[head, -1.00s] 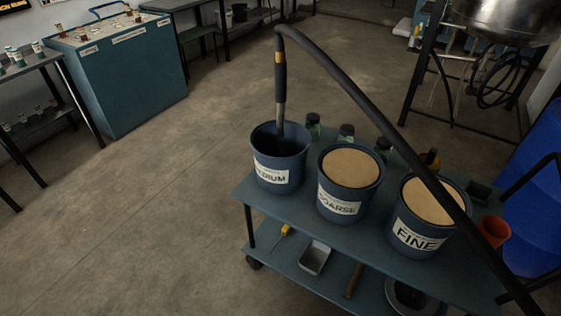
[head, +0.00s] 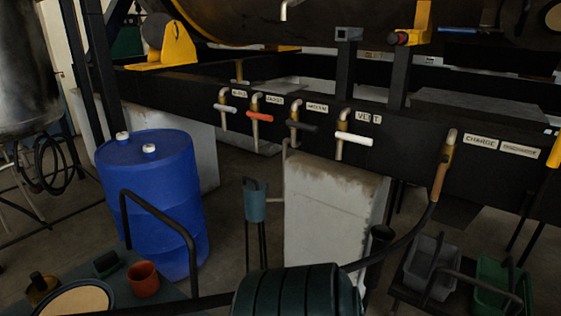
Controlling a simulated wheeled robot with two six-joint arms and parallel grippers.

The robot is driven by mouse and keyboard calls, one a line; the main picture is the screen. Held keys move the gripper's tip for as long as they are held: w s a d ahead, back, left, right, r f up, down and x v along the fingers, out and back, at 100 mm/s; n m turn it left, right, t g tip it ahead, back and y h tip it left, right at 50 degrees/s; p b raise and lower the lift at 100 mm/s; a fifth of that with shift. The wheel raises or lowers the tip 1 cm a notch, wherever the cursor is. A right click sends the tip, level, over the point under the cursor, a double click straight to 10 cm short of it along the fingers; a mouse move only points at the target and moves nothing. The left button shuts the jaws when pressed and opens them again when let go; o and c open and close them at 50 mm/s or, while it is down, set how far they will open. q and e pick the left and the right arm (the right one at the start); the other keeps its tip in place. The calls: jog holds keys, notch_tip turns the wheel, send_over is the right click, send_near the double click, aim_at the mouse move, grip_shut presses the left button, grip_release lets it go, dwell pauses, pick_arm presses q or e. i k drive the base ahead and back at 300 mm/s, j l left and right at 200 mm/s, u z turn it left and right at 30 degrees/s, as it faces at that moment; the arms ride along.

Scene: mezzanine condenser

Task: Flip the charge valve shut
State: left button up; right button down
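A label reading CHARGE (head: 480,142) is on the black beam at the right of the head view. Just left of it a tap with a tan, wood-coloured body or handle (head: 440,172) hangs down from the beam, and a dark hose (head: 412,232) runs from its lower end. I cannot tell whether this tap is open or shut. A second label (head: 520,150), hard to read, is beside the CHARGE label. Neither of my grippers is in view.
Other taps along the beam have white (head: 354,138), black (head: 302,126), orange (head: 259,116) and grey (head: 226,108) handles. A blue drum (head: 152,200) stands left. A ribbed dark green drum (head: 297,292) stands in front. Grey (head: 432,265) and green (head: 497,285) crates sit lower right.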

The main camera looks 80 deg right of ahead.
aim_at(443, 166)
jog(key=z, duration=3.65)
